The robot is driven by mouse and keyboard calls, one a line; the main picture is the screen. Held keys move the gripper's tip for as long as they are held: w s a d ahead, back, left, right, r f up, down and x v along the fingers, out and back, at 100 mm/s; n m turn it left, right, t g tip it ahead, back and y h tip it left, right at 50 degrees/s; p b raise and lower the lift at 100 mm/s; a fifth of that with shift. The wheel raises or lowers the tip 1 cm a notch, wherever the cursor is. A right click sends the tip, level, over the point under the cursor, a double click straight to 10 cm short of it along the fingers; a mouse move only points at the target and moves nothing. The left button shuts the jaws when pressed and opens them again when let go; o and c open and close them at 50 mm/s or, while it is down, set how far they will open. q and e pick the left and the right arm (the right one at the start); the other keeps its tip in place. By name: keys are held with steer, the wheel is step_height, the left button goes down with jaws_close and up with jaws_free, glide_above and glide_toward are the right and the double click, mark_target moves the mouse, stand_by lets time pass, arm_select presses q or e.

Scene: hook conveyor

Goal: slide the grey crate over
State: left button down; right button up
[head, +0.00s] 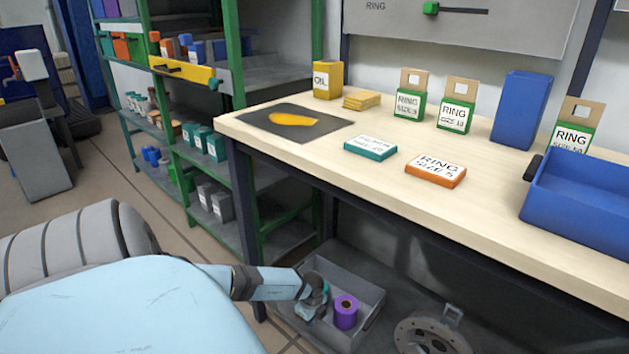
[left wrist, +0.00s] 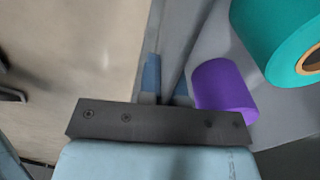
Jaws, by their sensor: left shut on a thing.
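The grey crate (head: 358,281) stands on the low shelf under the workbench. A purple roll (head: 345,312) stands inside it, and a teal roll beside that is mostly hidden by my gripper in the head view. My left gripper (head: 303,291) is at the crate's near left side. In the left wrist view, its blue-padded fingers (left wrist: 166,88) are on either side of the crate's thin wall (left wrist: 176,45), shut on it. The purple roll (left wrist: 222,88) and the teal roll (left wrist: 272,38) are to the right of that wall. My right gripper is out of view.
The workbench top (head: 320,150) overhangs the crate, and its dark leg (head: 246,205) stands just left. A grey metal flange (head: 423,335) lies right of the crate on the low shelf. A green-framed rack (head: 185,160) stands behind left.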

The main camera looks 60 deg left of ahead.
arm_select(q)
steer(key=shift+s, duration=0.25)
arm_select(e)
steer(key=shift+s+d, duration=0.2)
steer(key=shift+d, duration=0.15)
arm_select(q)
steer(key=c, duration=1.2)
jaws_free()
steer(key=shift+r, duration=0.25)
step_height(320, 180, up, 13)
steer(key=p, duration=0.7)
steer(key=shift+r, duration=0.15)
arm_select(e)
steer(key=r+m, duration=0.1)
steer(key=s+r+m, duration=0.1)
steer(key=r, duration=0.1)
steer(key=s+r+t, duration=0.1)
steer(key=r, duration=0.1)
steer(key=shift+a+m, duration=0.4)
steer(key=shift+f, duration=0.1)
